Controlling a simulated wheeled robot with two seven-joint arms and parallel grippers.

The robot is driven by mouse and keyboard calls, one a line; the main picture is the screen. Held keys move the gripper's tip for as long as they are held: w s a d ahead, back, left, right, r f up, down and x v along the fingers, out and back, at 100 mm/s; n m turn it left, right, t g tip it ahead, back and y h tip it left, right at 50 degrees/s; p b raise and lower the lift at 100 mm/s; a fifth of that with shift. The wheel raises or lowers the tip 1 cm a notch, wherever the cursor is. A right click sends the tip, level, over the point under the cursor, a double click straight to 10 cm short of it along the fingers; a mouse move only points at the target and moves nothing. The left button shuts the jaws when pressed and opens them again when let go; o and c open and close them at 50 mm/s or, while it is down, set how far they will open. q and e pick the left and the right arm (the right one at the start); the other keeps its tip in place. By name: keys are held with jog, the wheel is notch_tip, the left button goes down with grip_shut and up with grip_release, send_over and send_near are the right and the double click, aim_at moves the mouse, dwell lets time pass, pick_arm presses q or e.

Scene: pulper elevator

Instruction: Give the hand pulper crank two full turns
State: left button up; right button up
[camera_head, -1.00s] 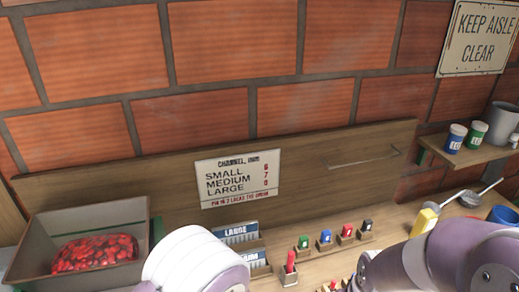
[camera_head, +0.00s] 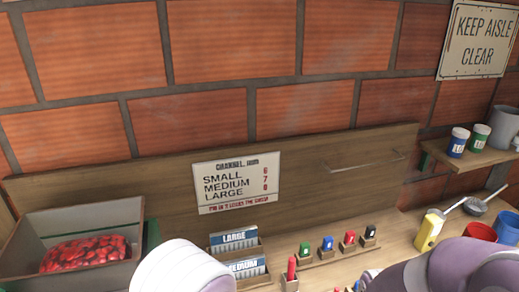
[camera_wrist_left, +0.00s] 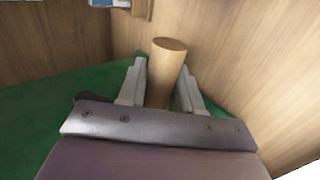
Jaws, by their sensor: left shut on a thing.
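In the left wrist view, a round wooden crank handle (camera_wrist_left: 168,50) stands upright between the two pale fingers of my left gripper (camera_wrist_left: 161,68). The fingers are shut on it, one on each side. The rest of the crank and the pulper body cannot be made out in either view. In the head view only a rounded pale part of my left arm shows at the bottom, and its gripper is out of frame. My right arm shows at the lower right, with its gripper out of view.
A bin of red cherries (camera_head: 85,253) stands at the left. A channel sign (camera_head: 237,183) hangs on the wooden backboard (camera_head: 100,180). LARGE and MEDIUM card boxes, a row of small coloured blocks, a yellow container (camera_head: 428,231) and a red cup (camera_head: 480,232) stand on the bench.

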pick_arm(q)
jog(key=b+x, duration=0.2)
jog(key=x, duration=0.3)
jog(key=shift+w+r+b, duration=0.1)
jog(key=shift+w+b, duration=0.1)
jog(key=shift+b, duration=0.2)
jog(key=shift+w+a, duration=0.1)
jog(key=shift+w, duration=0.5)
jog(key=shift+w+a+b, duration=0.25)
jog(key=shift+w, duration=0.6)
jog(key=shift+w+a+b, duration=0.2)
jog(key=shift+w+a, duration=0.1)
jog(key=shift+w, duration=0.65)
pick_arm(e)
jog(key=f, duration=0.5)
jog(key=shift+w+a, duration=0.1)
jog(key=shift+w, duration=0.1)
